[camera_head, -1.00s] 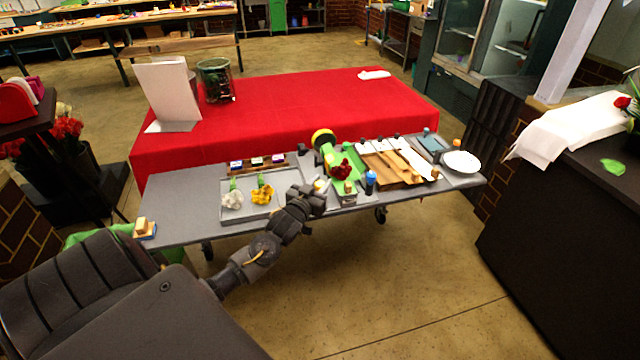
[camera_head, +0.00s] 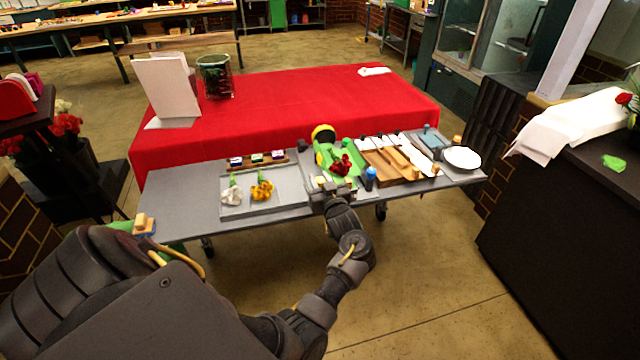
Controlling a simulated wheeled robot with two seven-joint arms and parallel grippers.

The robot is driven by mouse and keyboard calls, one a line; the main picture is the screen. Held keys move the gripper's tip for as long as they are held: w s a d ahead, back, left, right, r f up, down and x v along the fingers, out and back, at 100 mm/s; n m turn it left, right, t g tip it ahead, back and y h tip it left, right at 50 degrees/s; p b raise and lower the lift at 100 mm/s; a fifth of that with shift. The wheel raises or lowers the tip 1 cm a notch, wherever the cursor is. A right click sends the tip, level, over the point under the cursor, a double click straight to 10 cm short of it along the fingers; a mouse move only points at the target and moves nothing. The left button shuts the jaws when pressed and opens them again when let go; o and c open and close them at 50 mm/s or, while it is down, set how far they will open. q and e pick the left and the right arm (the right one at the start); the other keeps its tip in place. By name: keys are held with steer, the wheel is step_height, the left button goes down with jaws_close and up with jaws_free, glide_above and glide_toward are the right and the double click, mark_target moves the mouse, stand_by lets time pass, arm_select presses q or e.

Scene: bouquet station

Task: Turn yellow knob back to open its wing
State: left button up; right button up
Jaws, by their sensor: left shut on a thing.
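My left gripper (camera_head: 326,188) is at the front edge of the grey table, at the front of the green bouquet fixture (camera_head: 336,153). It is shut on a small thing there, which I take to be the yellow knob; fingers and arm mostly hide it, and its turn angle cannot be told. Dark red flowers (camera_head: 341,166) lie on the fixture just beyond the gripper. The wings are too small to tell apart. My right gripper is not in view.
Left of the gripper, a grey tray (camera_head: 288,204) holds a white flower (camera_head: 232,194) and a yellow flower (camera_head: 262,190). A blue bottle (camera_head: 370,178) stands close on the right, then a wooden board (camera_head: 392,166) and white plate (camera_head: 462,157).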

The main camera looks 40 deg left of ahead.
arm_select(q)
steer(key=shift+f+n+g+y+b, duration=0.1)
steer(key=shift+n+g+y+b, duration=0.6)
steer(key=shift+g, duration=0.4)
steer(key=shift+n+g, duration=0.3)
steer(key=shift+r, duration=0.2)
steer(key=o, duration=0.9)
steer(key=shift+f, duration=0.1)
